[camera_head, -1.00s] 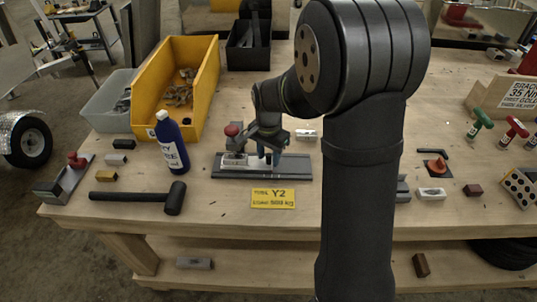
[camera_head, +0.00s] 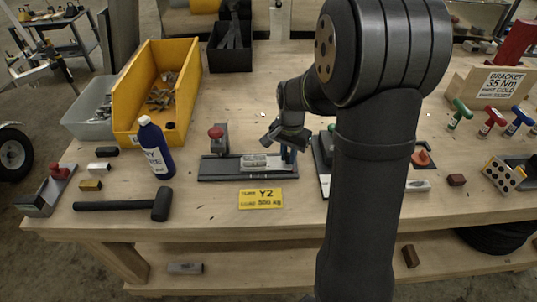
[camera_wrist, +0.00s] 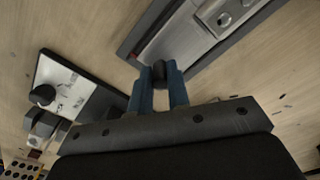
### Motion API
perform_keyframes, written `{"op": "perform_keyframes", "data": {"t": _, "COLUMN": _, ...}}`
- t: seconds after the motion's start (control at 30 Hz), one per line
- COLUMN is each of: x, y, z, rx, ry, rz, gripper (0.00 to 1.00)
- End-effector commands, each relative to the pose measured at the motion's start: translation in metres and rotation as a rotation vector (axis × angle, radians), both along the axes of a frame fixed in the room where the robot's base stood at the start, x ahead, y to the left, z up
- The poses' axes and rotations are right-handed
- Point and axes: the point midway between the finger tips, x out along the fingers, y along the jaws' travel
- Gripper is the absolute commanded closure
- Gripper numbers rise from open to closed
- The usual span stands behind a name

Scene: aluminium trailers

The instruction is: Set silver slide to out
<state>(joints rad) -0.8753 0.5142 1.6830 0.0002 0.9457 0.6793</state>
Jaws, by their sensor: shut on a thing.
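The silver slide (camera_head: 256,161) is a small metal block on a dark, flat rail base (camera_head: 225,168) on the bench. It sits right of the rail's middle; its metal face also shows in the wrist view (camera_wrist: 222,14). My gripper (camera_head: 289,154) is at the rail's right end, pointing down. In the wrist view its blue fingers (camera_wrist: 161,82) close on a dark round knob (camera_wrist: 159,72) in front of the silver block. The link between knob and block is partly hidden.
A device with a white plate (camera_head: 324,184) stands close right of the rail, partly behind my arm. A blue bottle (camera_head: 156,150), a yellow bin (camera_head: 135,95) and a black mallet (camera_head: 160,205) are to the left. A yellow Y2 label (camera_head: 261,199) lies in front.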

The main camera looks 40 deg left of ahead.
Motion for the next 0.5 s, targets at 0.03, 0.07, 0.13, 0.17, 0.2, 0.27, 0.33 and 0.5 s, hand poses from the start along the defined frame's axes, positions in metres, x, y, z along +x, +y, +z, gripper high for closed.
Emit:
{"op": "perform_keyframes", "data": {"t": 0.03, "x": 0.0063, "y": -0.0054, "z": 0.0002, "rx": 0.001, "ry": -0.002, "rz": -0.004, "gripper": 1.00}}
{"op": "perform_keyframes", "data": {"t": 0.07, "x": 0.0083, "y": -0.0076, "z": 0.0002, "rx": 0.001, "ry": -0.002, "rz": -0.003, "gripper": 1.00}}
{"op": "perform_keyframes", "data": {"t": 0.13, "x": 0.0119, "y": -0.0113, "z": 0.0001, "rx": 0.001, "ry": -0.002, "rz": -0.001, "gripper": 1.00}}
{"op": "perform_keyframes", "data": {"t": 0.17, "x": 0.0128, "y": -0.0122, "z": 0.0001, "rx": 0.001, "ry": -0.002, "rz": -0.001, "gripper": 1.00}}
{"op": "perform_keyframes", "data": {"t": 0.2, "x": 0.0136, "y": -0.0130, "z": 0.0001, "rx": 0.002, "ry": -0.003, "rz": 0.000, "gripper": 1.00}}
{"op": "perform_keyframes", "data": {"t": 0.27, "x": 0.0141, "y": -0.0135, "z": 0.0001, "rx": 0.001, "ry": -0.003, "rz": 0.000, "gripper": 1.00}}
{"op": "perform_keyframes", "data": {"t": 0.33, "x": 0.0144, "y": -0.0139, "z": 0.0001, "rx": 0.001, "ry": -0.003, "rz": 0.000, "gripper": 1.00}}
{"op": "perform_keyframes", "data": {"t": 0.5, "x": 0.0153, "y": -0.0147, "z": 0.0000, "rx": -0.001, "ry": -0.004, "rz": -0.001, "gripper": 0.80}}
